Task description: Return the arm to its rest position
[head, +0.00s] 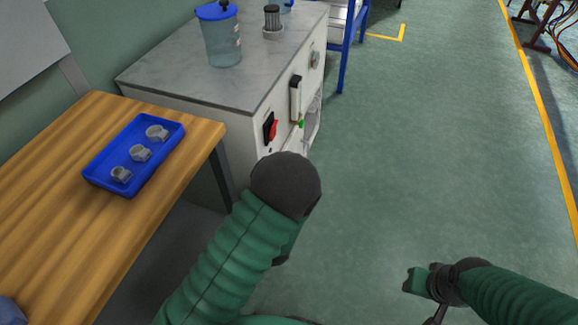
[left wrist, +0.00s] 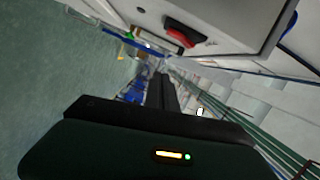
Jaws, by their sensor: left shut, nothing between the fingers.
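My left arm (head: 240,245) is green and ribbed. It rises from the bottom of the head view to a dark rounded joint beside the machine cabinet. Its gripper is hidden behind the arm there. In the left wrist view my left gripper (left wrist: 162,92) shows as dark fingers shut together, with nothing between them. The white cabinet front with a red switch (left wrist: 184,32) is above it, tilted in that view. My right arm (head: 520,295) comes in at the lower right over open floor. Its fingers cannot be made out clearly.
A wooden table (head: 60,150) at left carries a blue tray (head: 100,183) with 3 grey ring-like parts (head: 141,153). The white cabinet (head: 190,93) carries a blue-lidded container (head: 221,42) and has a red switch (head: 272,131). Green floor (head: 430,150) is free at right.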

